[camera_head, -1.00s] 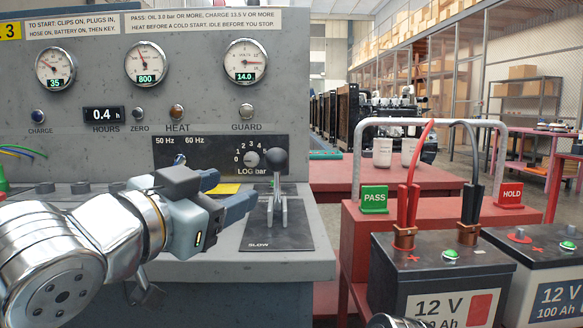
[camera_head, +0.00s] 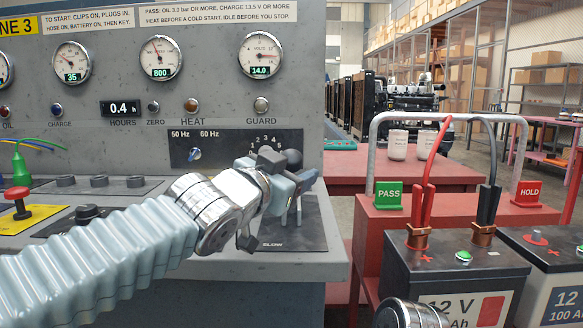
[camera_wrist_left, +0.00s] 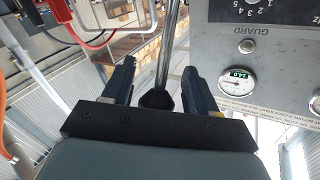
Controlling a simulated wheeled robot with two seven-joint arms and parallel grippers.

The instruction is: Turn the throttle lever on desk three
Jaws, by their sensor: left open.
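The throttle lever (camera_head: 298,212) stands on a dark plate marked SLOW (camera_head: 310,240) at the right end of the desk. It has a silver stem and a dark round knob (camera_head: 293,159). My left gripper (camera_head: 300,183) is at the lever's upper part and partly hides it. In the left wrist view the lever's stem (camera_wrist_left: 169,45) runs between the two spread fingers of the gripper (camera_wrist_left: 160,68). The knob (camera_wrist_left: 157,99) sits close to the palm there, with gaps on both sides. My right gripper is out of view.
The grey panel behind carries gauges (camera_head: 261,56) and a dark dial plate (camera_head: 230,148). A red emergency button (camera_head: 17,195) sits at the far left. Right of the desk, a red stand (camera_head: 400,217) and a 12 V battery (camera_head: 455,275) with clamps stand close by.

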